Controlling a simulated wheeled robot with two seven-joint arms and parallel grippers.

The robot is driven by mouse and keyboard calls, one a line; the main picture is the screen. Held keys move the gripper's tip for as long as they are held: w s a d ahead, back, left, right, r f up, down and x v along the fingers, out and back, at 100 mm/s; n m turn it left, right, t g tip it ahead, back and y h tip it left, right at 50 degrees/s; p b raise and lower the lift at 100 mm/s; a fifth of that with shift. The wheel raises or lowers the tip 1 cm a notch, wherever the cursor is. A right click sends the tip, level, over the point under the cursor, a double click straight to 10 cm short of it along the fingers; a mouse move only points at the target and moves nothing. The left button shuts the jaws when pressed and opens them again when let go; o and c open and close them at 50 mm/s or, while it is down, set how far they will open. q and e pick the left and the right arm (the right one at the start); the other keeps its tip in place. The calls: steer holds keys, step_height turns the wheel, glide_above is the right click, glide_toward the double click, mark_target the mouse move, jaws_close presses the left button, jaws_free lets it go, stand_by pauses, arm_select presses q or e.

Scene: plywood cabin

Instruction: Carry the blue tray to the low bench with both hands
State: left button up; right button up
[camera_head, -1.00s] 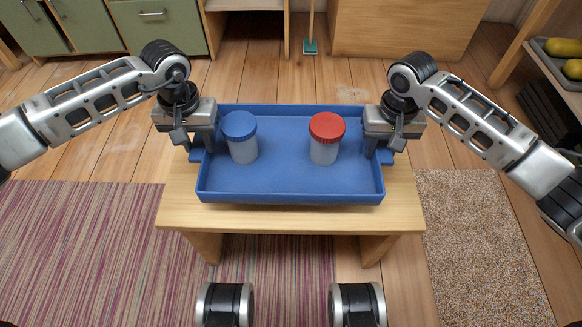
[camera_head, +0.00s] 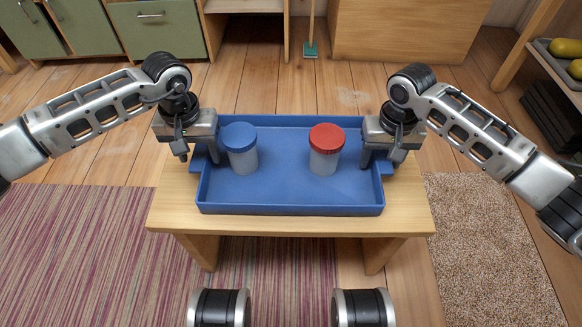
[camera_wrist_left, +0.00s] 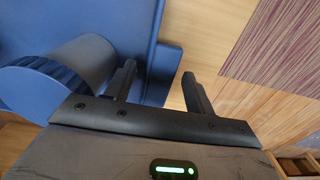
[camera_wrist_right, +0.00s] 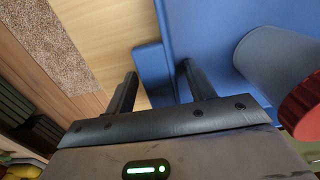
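The blue tray (camera_head: 290,208) is level over the low bench (camera_head: 165,212), within its top. I cannot tell whether its underside touches the wood. A blue-lidded jar (camera_head: 243,160) stands upright in its left part, and a red-lidded jar (camera_head: 323,162) stands upright in its right part. My left gripper (camera_head: 198,157) is at the tray's left end, its fingers on either side of the handle (camera_wrist_left: 163,75). My right gripper (camera_head: 384,158) is at the right end, with the other handle (camera_wrist_right: 153,72) between its fingers.
A striped rug (camera_head: 80,250) lies at the left and a speckled mat (camera_head: 485,240) at the right. Green cabinets (camera_head: 160,35) and a wooden box (camera_head: 405,30) stand behind. A shelf with yellow fruit (camera_head: 565,47) is at the far right. The bench has bare wood around the tray.

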steer(key=shift+r, duration=0.15)
arm_select(q)
step_height(320, 180, up, 12)
arm_select(e)
step_height(320, 180, up, 12)
stand_by(0.7)
stand_by(0.4)
